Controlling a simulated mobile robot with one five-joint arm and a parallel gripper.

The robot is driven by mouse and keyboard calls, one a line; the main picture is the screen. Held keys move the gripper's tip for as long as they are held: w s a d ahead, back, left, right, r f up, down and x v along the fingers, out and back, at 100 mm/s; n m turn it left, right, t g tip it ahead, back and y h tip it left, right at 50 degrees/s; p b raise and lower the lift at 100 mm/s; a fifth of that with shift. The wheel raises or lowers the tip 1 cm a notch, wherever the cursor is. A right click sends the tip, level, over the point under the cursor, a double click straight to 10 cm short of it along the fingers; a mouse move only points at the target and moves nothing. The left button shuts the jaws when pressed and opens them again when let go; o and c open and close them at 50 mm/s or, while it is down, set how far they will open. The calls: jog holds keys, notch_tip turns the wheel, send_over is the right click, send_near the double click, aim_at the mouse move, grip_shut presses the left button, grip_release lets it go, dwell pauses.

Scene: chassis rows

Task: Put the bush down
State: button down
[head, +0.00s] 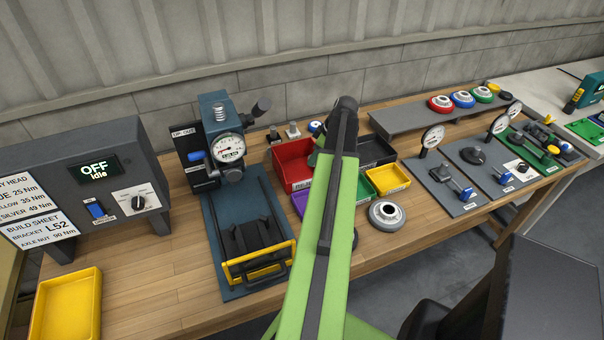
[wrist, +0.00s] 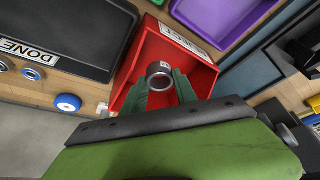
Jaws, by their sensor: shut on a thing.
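The bush (wrist: 160,80), a short grey metal ring, sits between the green fingertips of my gripper (wrist: 160,90) in the wrist view. My gripper is shut on it. Beneath and around it in that view is the red bin (wrist: 203,73) with a REJECT label; the bin also shows in the head view (head: 283,158). The bush appears over the bin's inside; I cannot tell if it touches the floor of the bin. In the head view my green arm hides the bush and most of the gripper.
A black DONE tray (wrist: 75,30) and a purple tray (wrist: 215,25) adjoin the red bin. A blue-and-white round part (wrist: 68,103) stands beside it. A press (head: 225,150) with a gauge stands left. A grey ring part (head: 386,214) lies at the bench's front.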

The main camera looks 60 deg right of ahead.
jog(key=b, duration=0.2)
send_over(298, 173)
jog(key=s, duration=0.2)
jog(key=f, duration=0.3)
jog(key=shift+w+d+f, duration=0.2)
jog(key=shift+d, duration=0.05)
jog(key=shift+w+a, duration=0.1)
jog(key=shift+w, duration=0.1)
notch_tip(298, 173, down, 4)
jog(key=b, duration=0.4)
jog(key=shift+f, duration=0.2)
jog(key=shift+r, duration=0.25)
jog(key=shift+f, duration=0.2)
jog(key=c, duration=1)
grip_release()
jog(key=shift+o, duration=0.2)
jog(key=shift+r, duration=0.1)
